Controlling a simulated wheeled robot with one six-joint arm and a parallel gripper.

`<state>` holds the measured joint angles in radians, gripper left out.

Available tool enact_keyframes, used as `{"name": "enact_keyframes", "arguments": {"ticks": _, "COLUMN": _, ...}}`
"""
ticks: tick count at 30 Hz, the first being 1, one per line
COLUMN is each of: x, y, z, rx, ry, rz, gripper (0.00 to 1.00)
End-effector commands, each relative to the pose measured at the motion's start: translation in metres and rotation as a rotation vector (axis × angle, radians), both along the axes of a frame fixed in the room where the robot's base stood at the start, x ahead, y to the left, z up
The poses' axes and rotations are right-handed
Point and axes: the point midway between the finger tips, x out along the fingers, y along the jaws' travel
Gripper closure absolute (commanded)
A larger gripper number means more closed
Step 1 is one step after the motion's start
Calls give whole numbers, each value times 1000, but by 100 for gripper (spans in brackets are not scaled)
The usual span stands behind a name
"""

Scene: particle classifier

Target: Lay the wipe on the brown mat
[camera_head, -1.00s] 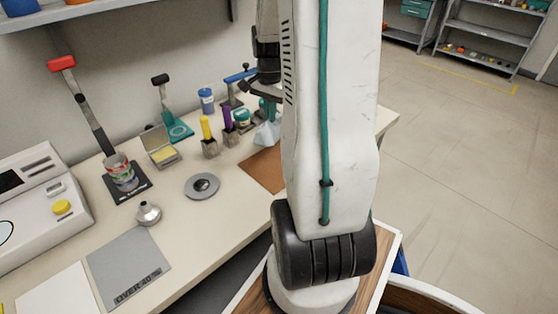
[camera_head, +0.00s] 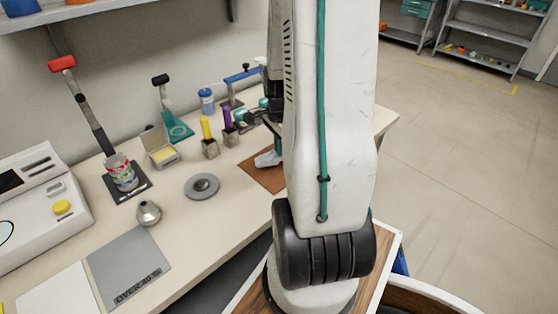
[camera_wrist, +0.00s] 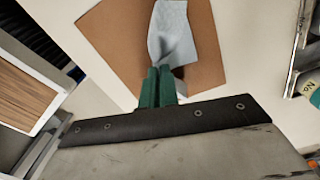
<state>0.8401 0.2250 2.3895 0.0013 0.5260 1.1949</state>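The brown mat (camera_head: 262,179) lies on the bench, partly hidden behind my arm; it also fills the upper middle of the wrist view (camera_wrist: 110,35). The pale blue-grey wipe (camera_head: 267,159) is at the mat. In the wrist view the wipe (camera_wrist: 172,32) spreads over the mat from my fingertips, creased near them. My gripper (camera_wrist: 160,75) has its green fingers close together at the wipe's near end, seemingly pinching it. In the head view my arm hides the fingertips. Whether the whole wipe touches the mat is unclear.
A grey disc (camera_head: 202,186) and a small metal funnel (camera_head: 148,212) stand left of the mat.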

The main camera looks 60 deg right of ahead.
Motion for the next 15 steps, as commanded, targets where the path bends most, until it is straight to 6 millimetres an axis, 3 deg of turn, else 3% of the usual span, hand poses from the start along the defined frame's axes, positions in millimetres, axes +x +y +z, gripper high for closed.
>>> {"name": "enact_keyframes", "arguments": {"ticks": 6, "x": -27, "y": 18, "z": -18, "rx": 2, "ry": 2, "rz": -1, "gripper": 100}}
{"name": "enact_keyframes", "arguments": {"ticks": 15, "x": -40, "y": 25, "z": -27, "rx": 0, "ry": 1, "rz": 1, "gripper": 100}}
